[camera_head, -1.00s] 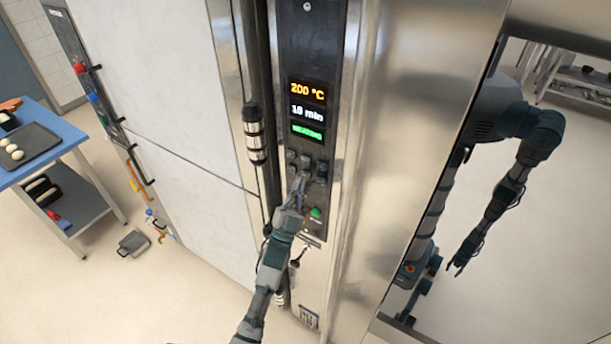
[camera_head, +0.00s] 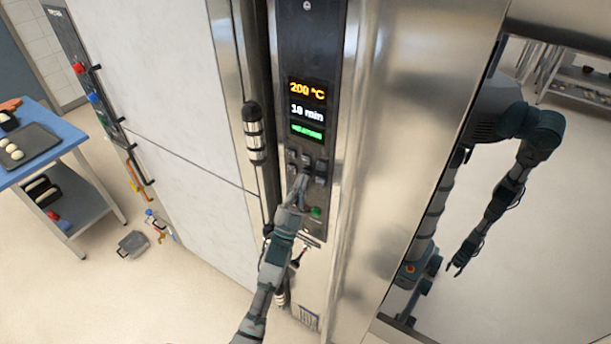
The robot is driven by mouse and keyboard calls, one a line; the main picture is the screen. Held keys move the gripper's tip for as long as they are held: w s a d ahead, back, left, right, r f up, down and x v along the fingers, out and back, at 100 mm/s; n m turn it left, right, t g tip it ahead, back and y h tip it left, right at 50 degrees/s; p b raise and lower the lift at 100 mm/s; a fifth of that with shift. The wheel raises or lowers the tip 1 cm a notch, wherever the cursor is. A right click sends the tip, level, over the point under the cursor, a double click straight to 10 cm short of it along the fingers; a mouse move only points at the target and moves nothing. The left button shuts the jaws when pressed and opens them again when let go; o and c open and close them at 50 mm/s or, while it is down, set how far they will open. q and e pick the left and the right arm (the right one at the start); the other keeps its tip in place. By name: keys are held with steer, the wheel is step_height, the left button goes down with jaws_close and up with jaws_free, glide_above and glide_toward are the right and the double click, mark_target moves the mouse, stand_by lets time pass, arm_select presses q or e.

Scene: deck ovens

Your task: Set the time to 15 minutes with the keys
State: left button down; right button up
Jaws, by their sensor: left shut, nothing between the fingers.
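The control panel (camera_head: 318,50) is a dark upright strip on the steel oven front. Its display (camera_head: 307,112) reads 200 °C in orange and 10 min in white, with a green status line below. Small dark keys (camera_head: 321,168) sit in two rows under the display, with a green button (camera_head: 316,212) lower down. My left gripper (camera_head: 301,180) is shut and empty, its tips at the middle of the lower key row. The tips hide part of that key; I cannot tell whether it is pressed. My right gripper is not directly in view.
A vertical door handle (camera_head: 254,135) stands just left of the panel. A mirror-like surface (camera_head: 540,270) at right shows a robot with a hanging arm. A blue-topped table (camera_head: 62,150) with a tray stands far left. Open floor lies at lower left.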

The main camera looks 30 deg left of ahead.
arm_select(q)
steer(key=shift+w, duration=0.15)
stand_by(0.4)
steer(key=shift+s+a, duration=0.1)
steer(key=shift+s, duration=0.75)
steer(key=shift+s+p, duration=0.1)
steer(key=shift+p, duration=0.2)
steer(key=shift+s+a+p, duration=0.2)
steer(key=shift+s+p, duration=0.45)
steer(key=shift+s, duration=1.75)
steer(key=shift+f, duration=0.1)
